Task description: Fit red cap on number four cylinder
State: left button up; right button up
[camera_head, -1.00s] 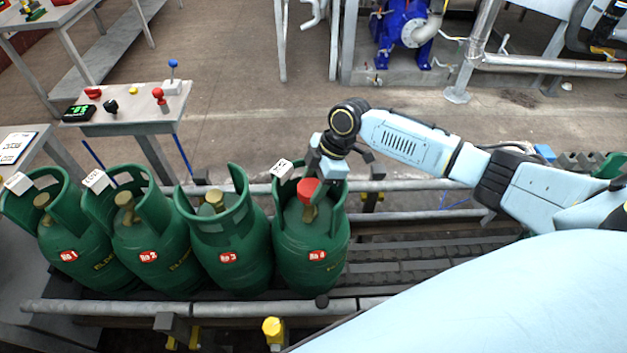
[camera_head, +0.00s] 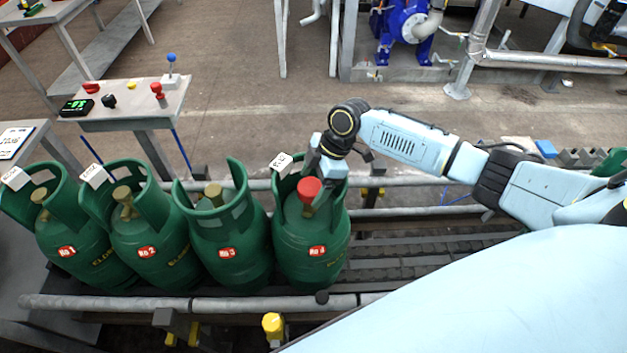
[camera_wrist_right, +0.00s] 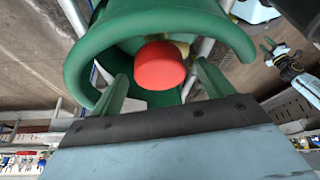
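The red cap (camera_head: 309,189) is at the top of the number four cylinder (camera_head: 312,235), inside its green collar. In the right wrist view the red cap (camera_wrist_right: 160,66) is large, with a bit of brass valve (camera_wrist_right: 183,48) showing behind it. I cannot tell whether it is fully seated. My right gripper (camera_head: 322,180) reaches in over the collar from behind. In the wrist view its two green fingers (camera_wrist_right: 162,76) stand apart on either side of the cap, with gaps between.
The number three (camera_head: 226,250), number two (camera_head: 147,249) and number one (camera_head: 68,247) cylinders stand close to the left, with brass valves. Conveyor rails (camera_head: 200,304) run in front and behind. A control table (camera_head: 135,115) stands at back left. Rollers (camera_head: 420,255) to the right are empty.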

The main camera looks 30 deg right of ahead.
pick_arm(q)
jog(key=shift+d+r+p, duration=0.65)
jog(key=shift+r+p, duration=0.3)
pick_arm(e)
jog(key=v, duration=1.3)
jog(key=shift+r, duration=0.25)
jog(key=shift+s, duration=0.15)
